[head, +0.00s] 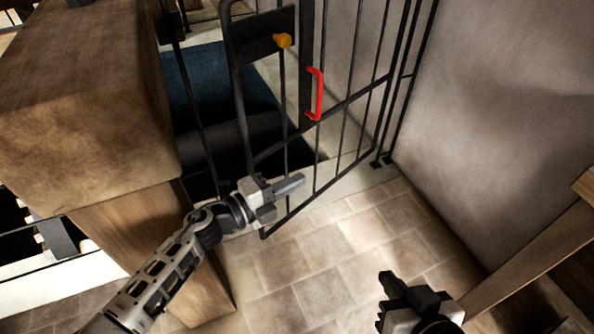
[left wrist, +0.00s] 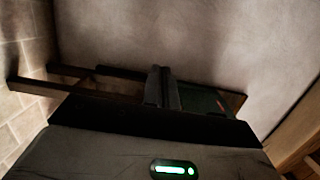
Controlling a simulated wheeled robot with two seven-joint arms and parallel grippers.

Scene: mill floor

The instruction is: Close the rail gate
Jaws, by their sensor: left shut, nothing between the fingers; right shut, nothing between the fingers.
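The rail gate (head: 342,135) is a black barred metal gate in the upper middle of the head view. It stands ajar, its lower left corner out over the tiles and its right side near the wall posts. It carries a red handle (head: 318,95) and a dark latch plate with a yellow knob (head: 283,41). My left gripper (head: 300,182) is shut and empty, in front of the gate's lower left part; I cannot tell whether it touches the bars. Its shut fingers also show in the left wrist view (left wrist: 162,88). My right gripper (head: 388,281) is shut and empty, low over the floor.
A large wooden beam and post (head: 90,110) stand left of the gate. A pale wall (head: 490,110) closes the right side, with wooden framing (head: 530,255) at lower right. Tiled floor (head: 320,262) before the gate is clear. A wooden bench-like piece (left wrist: 60,90) shows in the left wrist view.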

